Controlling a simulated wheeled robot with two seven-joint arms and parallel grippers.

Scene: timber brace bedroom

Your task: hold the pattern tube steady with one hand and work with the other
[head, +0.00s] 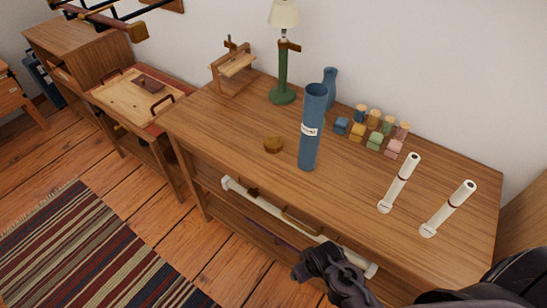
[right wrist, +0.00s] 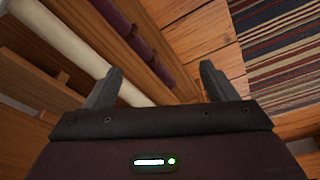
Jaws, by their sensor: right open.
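A tall blue tube (head: 313,135) with a white label stands upright on the wooden table (head: 240,125); its top looks open. I cannot tell for certain which is the pattern tube; the blue one is largest. My right gripper (head: 307,268) is in front of the table, below its top and apart from all tubes. In the right wrist view its jaws (right wrist: 160,70) are open and empty. My left gripper is not in view.
Several coloured blocks and spools (head: 375,132), a blue vase (head: 329,84), a green lamp (head: 282,65) and a wooden stand (head: 233,70) occupy the back. A long cream roll (head: 272,210) lies along the front below the tabletop.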

